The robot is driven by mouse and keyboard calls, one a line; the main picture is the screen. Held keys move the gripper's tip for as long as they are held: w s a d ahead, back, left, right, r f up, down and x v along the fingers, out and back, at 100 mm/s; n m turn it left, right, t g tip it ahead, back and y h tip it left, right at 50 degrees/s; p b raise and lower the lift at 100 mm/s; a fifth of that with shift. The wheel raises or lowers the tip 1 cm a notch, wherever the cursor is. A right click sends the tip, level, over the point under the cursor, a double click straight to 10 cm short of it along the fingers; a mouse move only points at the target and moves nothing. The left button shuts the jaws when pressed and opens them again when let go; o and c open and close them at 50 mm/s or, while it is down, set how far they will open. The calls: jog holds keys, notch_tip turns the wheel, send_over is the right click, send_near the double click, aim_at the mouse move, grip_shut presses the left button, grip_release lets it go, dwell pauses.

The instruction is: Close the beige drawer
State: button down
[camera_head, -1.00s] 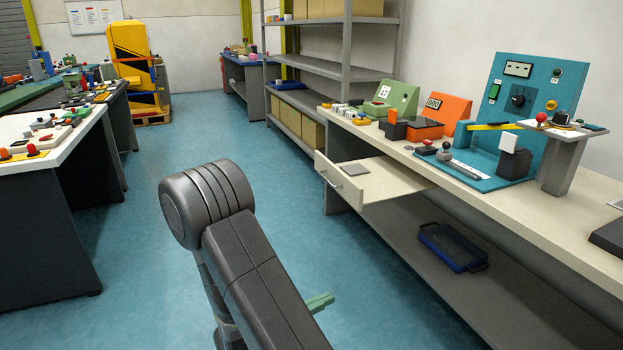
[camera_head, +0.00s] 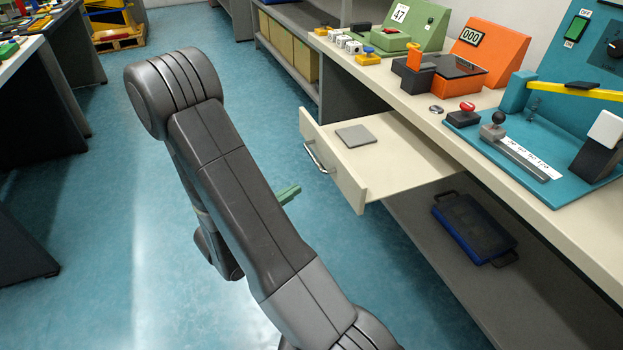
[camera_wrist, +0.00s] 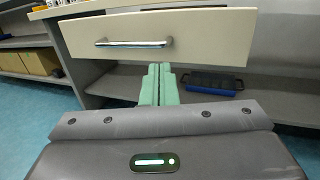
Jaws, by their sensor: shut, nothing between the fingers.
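The beige drawer (camera_head: 338,174) stands pulled out from under the worktop, with a grey flat plate (camera_head: 356,136) lying inside it. Its silver bar handle (camera_head: 318,157) is on the front panel. In the wrist view the drawer front (camera_wrist: 205,38) fills the upper part, with the handle (camera_wrist: 133,43) left of centre. My gripper (camera_head: 294,191) shows green fingertips left of the drawer front, apart from it. In the wrist view the closed green fingers (camera_wrist: 159,72) point at the space just below the front's lower edge. The fingers hold nothing.
A blue tray (camera_head: 474,229) lies on the grey lower shelf under the bench. The worktop (camera_head: 500,178) carries a green box, an orange device (camera_head: 478,52) and a teal panel. Blue floor is clear in front of the drawer.

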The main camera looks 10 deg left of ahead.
jog(key=x, duration=0.7)
jog(key=shift+b, duration=0.4)
jog(key=shift+w+d+r, duration=0.1)
jog(key=shift+w+d, duration=0.05)
